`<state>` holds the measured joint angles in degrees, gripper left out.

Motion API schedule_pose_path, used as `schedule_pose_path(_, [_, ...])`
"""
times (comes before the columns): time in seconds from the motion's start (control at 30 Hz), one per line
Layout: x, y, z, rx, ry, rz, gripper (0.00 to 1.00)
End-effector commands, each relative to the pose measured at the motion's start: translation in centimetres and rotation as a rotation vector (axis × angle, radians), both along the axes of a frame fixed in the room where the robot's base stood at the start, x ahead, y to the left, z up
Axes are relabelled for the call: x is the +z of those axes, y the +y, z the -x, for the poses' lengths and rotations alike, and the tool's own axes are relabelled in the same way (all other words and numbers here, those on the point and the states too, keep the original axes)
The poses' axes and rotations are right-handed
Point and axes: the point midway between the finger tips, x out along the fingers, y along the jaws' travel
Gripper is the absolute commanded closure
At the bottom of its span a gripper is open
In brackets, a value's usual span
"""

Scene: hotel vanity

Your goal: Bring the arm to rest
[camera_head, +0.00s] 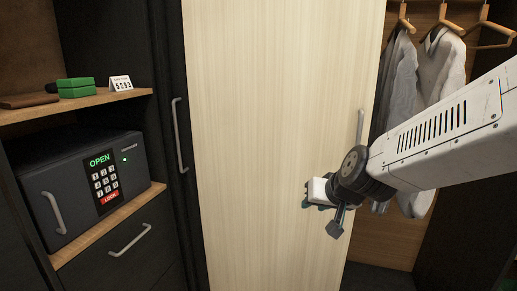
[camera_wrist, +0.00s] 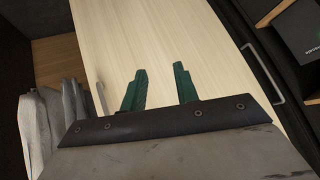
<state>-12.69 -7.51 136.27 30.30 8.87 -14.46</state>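My gripper (camera_wrist: 158,85) shows in the wrist view with its two green fingers apart and nothing between them. In the head view my gripper (camera_head: 322,206) is in front of the pale wooden wardrobe door (camera_head: 275,110), near its right edge and below its handle (camera_head: 360,127). The fingers are partly hidden there by the wrist. I cannot tell whether the gripper touches the door. The door also fills the middle of the wrist view (camera_wrist: 170,45).
At left, a dark safe (camera_head: 85,180) showing "OPEN" stands on a shelf. Above it are a green box (camera_head: 76,88), a card reading 5293 (camera_head: 121,84) and a brown flat item (camera_head: 28,101). Clothes (camera_head: 438,75) hang at right behind my arm. A dark drawer (camera_head: 125,245) is below the safe.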

Motion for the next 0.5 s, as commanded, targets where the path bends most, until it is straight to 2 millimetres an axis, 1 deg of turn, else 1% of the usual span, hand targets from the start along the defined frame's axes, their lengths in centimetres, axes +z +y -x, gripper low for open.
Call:
schedule_pose_path(0.03, [0.0, -0.3, 2.6, 0.037, 0.075, 0.002, 0.70])
schedule_pose_path(0.07, [-0.1, -0.5, 4.2, 0.059, 0.130, 0.005, 0.70])
schedule_pose_path(0.1, [-0.3, -1.0, 6.6, 0.084, 0.201, 0.017, 0.70])
schedule_pose_path(0.17, [-0.3, -2.1, 10.2, 0.112, 0.308, 0.042, 0.70])
schedule_pose_path(0.2, [-0.3, -3.1, 12.7, 0.122, 0.379, 0.065, 0.70])
schedule_pose_path(0.27, [-0.1, -4.8, 16.6, 0.127, 0.483, 0.107, 0.70])
schedule_pose_path(0.3, [0.3, -6.1, 19.2, 0.121, 0.546, 0.139, 0.70])
schedule_pose_path(0.4, [1.1, -9.1, 24.6, 0.089, 0.660, 0.212, 0.70])
schedule_pose_path(0.5, [1.8, -11.1, 27.6, 0.054, 0.688, 0.259, 0.70])
